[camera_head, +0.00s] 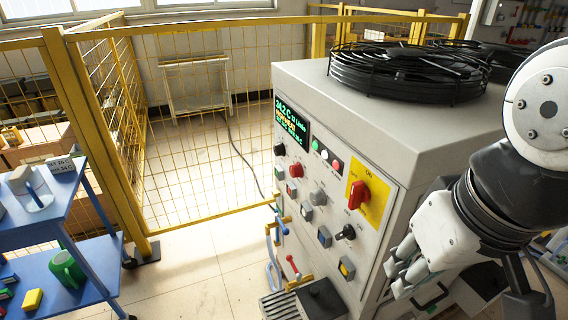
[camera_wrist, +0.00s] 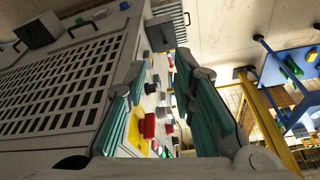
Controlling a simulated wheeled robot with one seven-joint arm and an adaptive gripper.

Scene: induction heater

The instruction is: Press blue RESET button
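The heater cabinet (camera_head: 400,130) has a front panel with several buttons and knobs. My gripper (camera_head: 400,268) is to the right of the blue button, beside the panel's right edge and apart from the button. In the wrist view, my gripper (camera_wrist: 162,72) is open and empty, its teal-padded fingers spread. The panel controls show edge-on between them; I cannot pick out the blue button there.
A red rotary switch (camera_head: 357,194) on a yellow plate projects from the panel. Handled valves (camera_head: 290,265) stick out at lower left. A black fan guard (camera_head: 408,72) tops the cabinet. A yellow mesh fence (camera_head: 190,130) and blue cart (camera_head: 75,265) stand left. Floor between is clear.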

